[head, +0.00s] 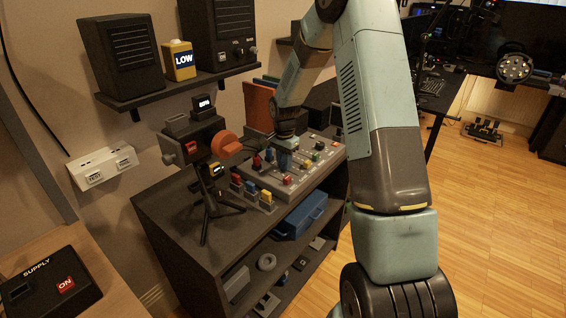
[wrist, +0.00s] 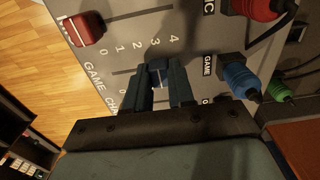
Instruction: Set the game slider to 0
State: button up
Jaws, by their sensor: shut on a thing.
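The grey mixer panel (head: 326,150) lies on top of the dark shelf unit. In the wrist view a blue slider knob (wrist: 159,73) sits between my two fingers, in the slot beside the printed word GAME (wrist: 95,75). My gripper (wrist: 161,75) is shut on this knob. The knob stands away from the slot's left end, where a 0 is printed. My fingers hide most of the numbers by the slot, so its exact value cannot be read. In the head view my gripper (head: 286,155) is over the panel's left part.
A red slider knob (wrist: 84,29) sits near the 0 end of the neighbouring slot. A blue plug (wrist: 240,76) labelled GAME, a red plug (wrist: 262,8) and a green plug (wrist: 280,90) stand right of the slots. A tripod device (head: 205,160) stands left of the panel.

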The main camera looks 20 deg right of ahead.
aim_at(299, 176)
grip_shut()
jog(key=s+d, duration=0.2)
jog(key=s, duration=0.1)
jog(key=s+d, duration=0.1)
jog(key=s, duration=0.1)
jog(key=shift+d, duration=0.3)
jog(key=shift+s+d+f, duration=0.1)
jog(key=shift+s+d, duration=0.05)
jog(key=o, duration=0.8)
grip_release()
jog(key=shift+o, duration=0.2)
